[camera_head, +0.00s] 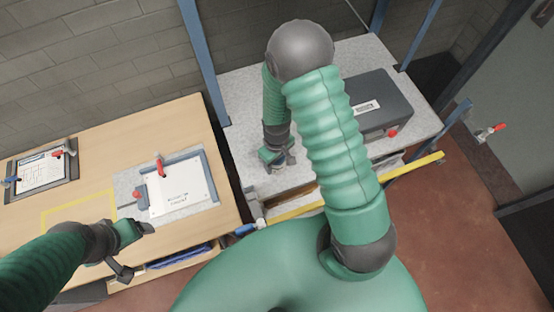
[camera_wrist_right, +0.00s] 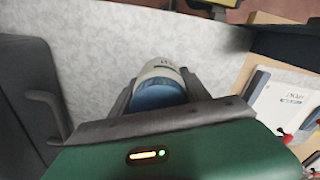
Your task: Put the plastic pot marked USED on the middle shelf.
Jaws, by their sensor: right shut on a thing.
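The plastic pot (camera_wrist_right: 160,83) shows in the right wrist view as a white, rounded pot with a blue part facing the camera. Only part of its dark marking shows, too little to read. My right gripper (camera_head: 280,160) is shut on it, over the grey speckled surface (camera_head: 240,95) of the rack with blue posts. In the head view the pot is hard to make out at the gripper. I cannot tell whether it touches the surface. Lower levels of the rack are mostly hidden by my arm. My left gripper (camera_head: 136,252) is open and empty at the wooden bench's front edge.
A dark grey case (camera_head: 378,104) lies on the right of the speckled surface. A yellow bar (camera_head: 415,168) runs along the rack's front. The wooden bench (camera_head: 110,150) on the left holds a clamped white sheet (camera_head: 180,190) and a clamped framed document (camera_head: 42,172).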

